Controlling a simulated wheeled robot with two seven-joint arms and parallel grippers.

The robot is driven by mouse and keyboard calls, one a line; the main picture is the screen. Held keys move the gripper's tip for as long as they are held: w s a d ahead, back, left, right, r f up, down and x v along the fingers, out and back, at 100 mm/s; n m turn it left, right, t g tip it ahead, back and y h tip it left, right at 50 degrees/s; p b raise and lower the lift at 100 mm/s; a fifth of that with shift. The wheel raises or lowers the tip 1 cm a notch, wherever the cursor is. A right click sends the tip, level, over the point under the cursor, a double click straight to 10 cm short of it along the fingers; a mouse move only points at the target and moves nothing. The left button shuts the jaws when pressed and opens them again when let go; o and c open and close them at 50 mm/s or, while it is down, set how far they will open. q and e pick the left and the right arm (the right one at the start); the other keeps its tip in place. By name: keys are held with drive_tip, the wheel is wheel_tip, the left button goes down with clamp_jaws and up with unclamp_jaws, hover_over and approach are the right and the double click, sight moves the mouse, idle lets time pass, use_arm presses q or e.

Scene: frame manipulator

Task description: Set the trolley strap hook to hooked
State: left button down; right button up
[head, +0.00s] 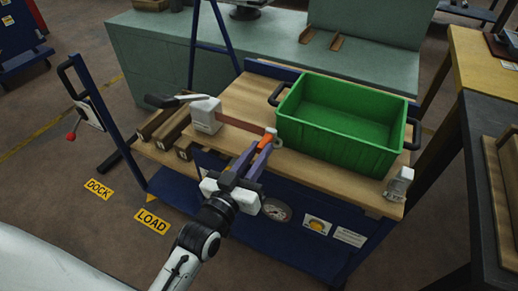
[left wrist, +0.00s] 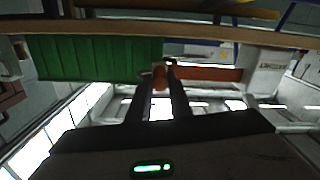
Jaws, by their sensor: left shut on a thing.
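The trolley (head: 240,98) has a wooden deck and a blue frame. A white strap housing (head: 205,115) with a black lever stands at its left. A brown-red strap (head: 240,125) runs from it towards the orange hook piece (head: 267,140), in front of the green crate. My left gripper (head: 259,155) is shut on this orange piece at the deck's front edge. In the left wrist view, the orange piece (left wrist: 160,78) sits between the fingers, with the strap (left wrist: 210,74) beside it. A pale bracket (head: 398,184) stands apart at the deck's right front corner. My right gripper is out of view.
The green crate (head: 342,122) stands empty on the deck, just right of my left gripper. Wooden beams (head: 165,128) lie at the trolley's left end. A dark bench (head: 485,190) stands close on the right. Open floor lies at front left.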

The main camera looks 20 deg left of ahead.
use_arm(q)
drive_tip(key=c, duration=1.6)
unclamp_jaws()
drive_tip(key=s, duration=1)
drive_tip(key=shift+s+a, duration=0.15)
drive_tip(key=shift+a, duration=0.25)
